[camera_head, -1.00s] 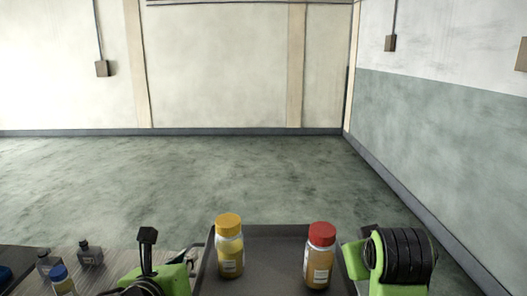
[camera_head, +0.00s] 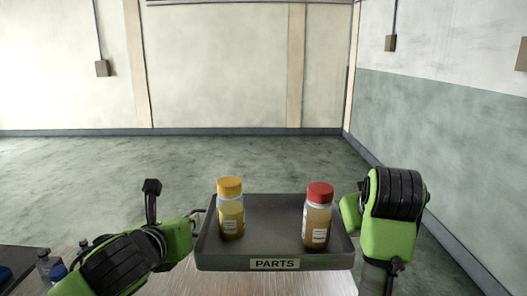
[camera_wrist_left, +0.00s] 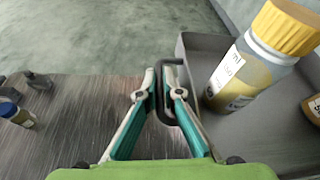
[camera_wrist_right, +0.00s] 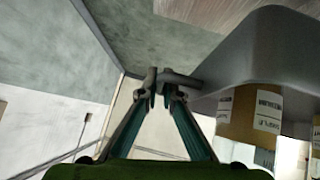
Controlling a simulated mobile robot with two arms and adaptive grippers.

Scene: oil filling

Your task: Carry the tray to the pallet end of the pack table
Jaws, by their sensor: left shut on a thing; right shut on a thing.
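The grey tray (camera_head: 275,205) has a "PARTS" label on its near wall and looks level above the wooden table. A yellow-capped bottle (camera_head: 230,210) and a red-capped bottle (camera_head: 318,216) stand upright in it. My left gripper (camera_head: 201,217) is at the tray's left side; in the left wrist view its fingers (camera_wrist_left: 161,92) are shut on the dark side handle. My right gripper (camera_head: 350,212) is at the right side; in the right wrist view its fingers (camera_wrist_right: 161,82) are shut on the other handle (camera_wrist_right: 182,78). The right fingertips are hard to see in the head view.
The wooden table (camera_head: 262,284) lies under and in front of the tray. Open green floor (camera_head: 110,170) stretches beyond to the back wall; a wall (camera_head: 440,140) runs along the right.

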